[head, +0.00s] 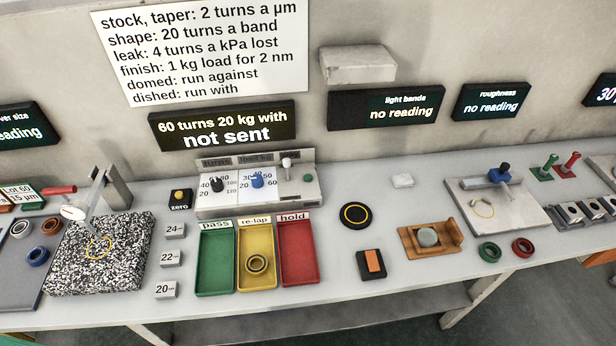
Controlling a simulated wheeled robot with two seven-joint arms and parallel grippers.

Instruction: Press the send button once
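A grey control box (258,203) stands at the back middle of the bench. It carries a black knob (217,185), a blue knob (257,180), a small lever with a pale tip (286,163) and a small green button (307,178) at its right end. The green button looks like the send button, but I cannot read a label on it. The display (224,126) above reads "60 turns 20 kg with" and "not sent". Neither gripper shows in the head view.
In front of the box are a green tray (215,275), a yellow tray (256,285) holding a ring, and a red tray (297,255). A yellow "zero" button (180,197) stands left of the box. A black disc (354,215) and an orange switch (373,262) are to the right.

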